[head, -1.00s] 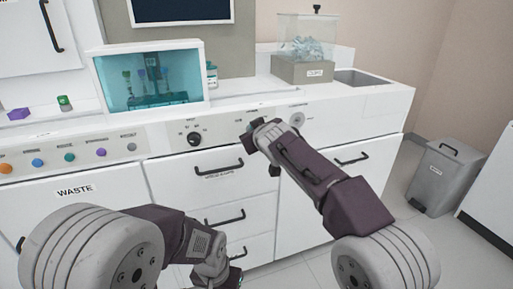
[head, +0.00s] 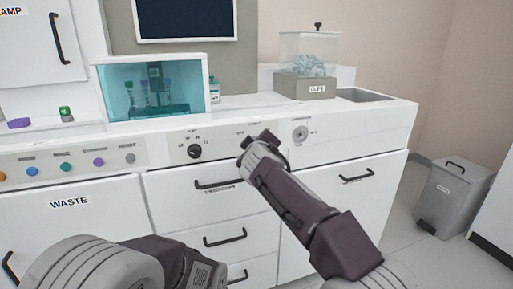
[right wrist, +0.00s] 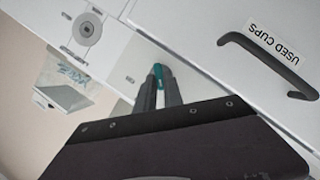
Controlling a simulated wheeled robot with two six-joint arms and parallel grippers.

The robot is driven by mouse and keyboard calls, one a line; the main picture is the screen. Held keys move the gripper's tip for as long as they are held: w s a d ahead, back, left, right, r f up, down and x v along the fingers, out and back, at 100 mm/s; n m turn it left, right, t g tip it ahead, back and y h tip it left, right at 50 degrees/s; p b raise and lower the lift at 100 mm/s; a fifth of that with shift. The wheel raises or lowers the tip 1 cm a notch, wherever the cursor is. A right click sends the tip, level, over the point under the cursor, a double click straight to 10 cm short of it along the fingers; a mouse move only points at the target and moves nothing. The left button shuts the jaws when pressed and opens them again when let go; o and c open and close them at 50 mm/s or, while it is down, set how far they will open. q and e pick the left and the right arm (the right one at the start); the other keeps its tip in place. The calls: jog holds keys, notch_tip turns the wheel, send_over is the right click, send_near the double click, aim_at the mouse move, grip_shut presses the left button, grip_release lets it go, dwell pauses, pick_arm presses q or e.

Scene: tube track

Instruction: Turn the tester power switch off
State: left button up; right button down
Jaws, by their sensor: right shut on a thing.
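My right gripper (head: 250,143) is at the front control panel (head: 172,149), between a black rotary knob (head: 194,151) and a round silver dial (head: 300,134). In the right wrist view its two dark fingers (right wrist: 158,85) are shut, with teal at their tips against the white panel. The power switch is not clearly visible; the fingers cover the spot where they meet the panel, and the thing between them is too small to make out. My left arm is low at the bottom left, its gripper out of view.
A drawer handle (head: 219,184) sticks out just below the panel. A teal-fronted case with tubes (head: 153,87) and a clear-topped cup box (head: 307,68) stand on the counter. Several coloured buttons (head: 66,167) are on the left panel. A grey bin (head: 454,200) stands right.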

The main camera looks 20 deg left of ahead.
jog(key=shift+f, duration=0.1)
jog(key=c, duration=1.5)
grip_release()
jog(key=shift+o, duration=0.2)
jog(key=b+v, duration=0.1)
jog(key=v, duration=0.8)
